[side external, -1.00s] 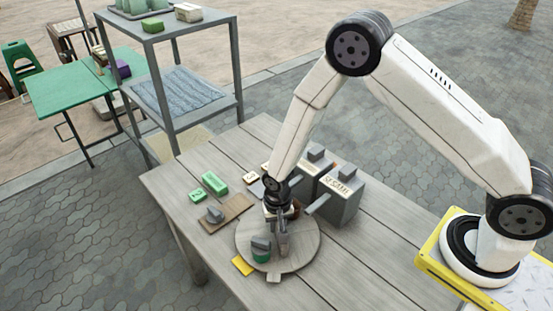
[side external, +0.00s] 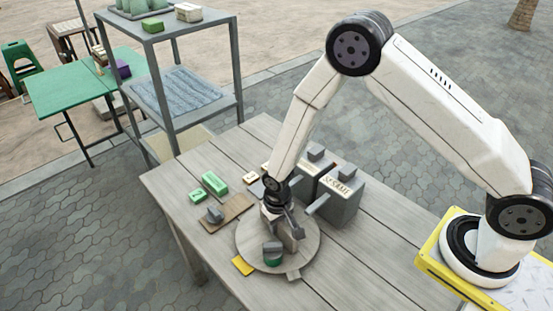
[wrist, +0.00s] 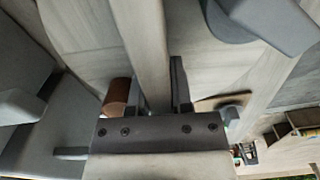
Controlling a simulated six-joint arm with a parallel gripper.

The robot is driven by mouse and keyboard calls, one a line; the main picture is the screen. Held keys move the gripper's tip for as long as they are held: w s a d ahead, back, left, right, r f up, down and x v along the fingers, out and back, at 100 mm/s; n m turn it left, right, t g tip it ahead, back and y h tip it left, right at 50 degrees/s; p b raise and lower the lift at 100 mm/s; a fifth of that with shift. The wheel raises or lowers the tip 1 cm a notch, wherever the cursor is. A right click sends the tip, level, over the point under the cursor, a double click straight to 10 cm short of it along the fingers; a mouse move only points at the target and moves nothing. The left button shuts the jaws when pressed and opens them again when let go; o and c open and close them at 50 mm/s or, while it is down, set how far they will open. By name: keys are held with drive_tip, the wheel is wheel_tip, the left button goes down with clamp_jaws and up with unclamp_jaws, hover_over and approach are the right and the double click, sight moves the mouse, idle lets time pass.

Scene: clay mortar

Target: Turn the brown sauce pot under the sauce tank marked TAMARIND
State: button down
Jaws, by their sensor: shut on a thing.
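A round grey turntable (side external: 248,243) lies on the table. My gripper (side external: 286,232) is low over it, shut on a pale wooden bar (wrist: 148,45) that seems to stand on the turntable. In the wrist view the fingers (wrist: 158,85) sit on both sides of this bar. The brown sauce pot (wrist: 117,92) shows just left of the fingers in the wrist view; my gripper mostly hides it in the side view. Behind are grey sauce tanks; one reads SESAME (side external: 340,200). No TAMARIND mark is readable.
The tank spouts reach close to my gripper. The table's right front part is clear.

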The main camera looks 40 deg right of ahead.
idle(0.4)
drive_tip(key=c, duration=0.5)
unclamp_jaws()
drive_tip(key=shift+r, duration=0.1)
drive_tip(key=shift+r, duration=3.8)
drive_tip(key=shift+r, duration=0.1)
